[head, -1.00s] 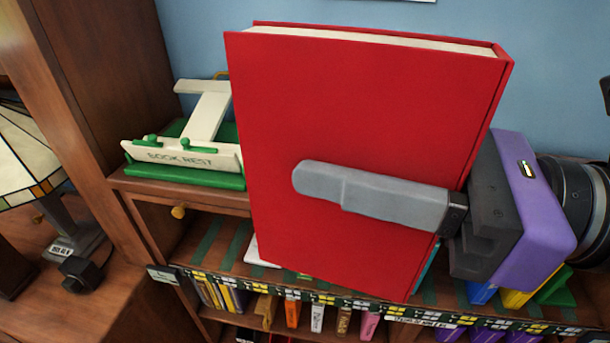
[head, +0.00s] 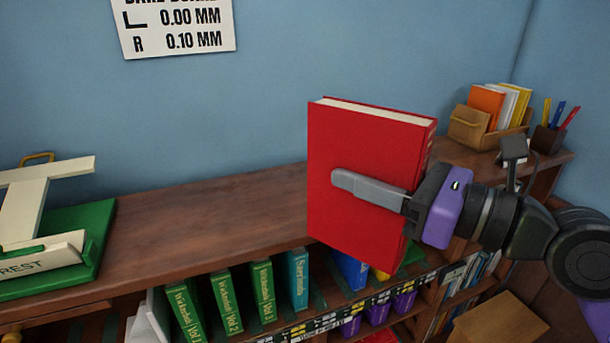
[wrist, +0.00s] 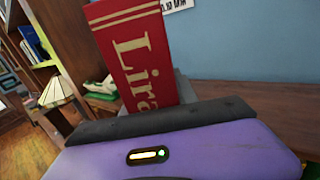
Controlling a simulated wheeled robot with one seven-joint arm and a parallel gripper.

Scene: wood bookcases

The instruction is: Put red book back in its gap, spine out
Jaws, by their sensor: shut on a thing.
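The red book (head: 355,205) is upright in my gripper (head: 375,190), held in the air in front of the bookcase. Its broad cover faces the head camera, and its spine is on the right, toward my wrist. In the wrist view the spine of the red book (wrist: 137,55) shows gold letters reading "Lira", the rest cut off by my gripper body. One grey finger lies across the cover; the other is hidden behind the book. On the shelf (head: 270,333) below stand green books (head: 226,303) and a teal book (head: 296,278). The book hides part of that row, and I cannot tell which space is its gap.
A green and white book rest (head: 75,240) stands on the bookcase top at left. A box of books (head: 490,115) and a pen cup (head: 548,138) stand at the right end. The top (head: 210,215) between is clear. A white bookend (head: 150,320) stands left of the green books.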

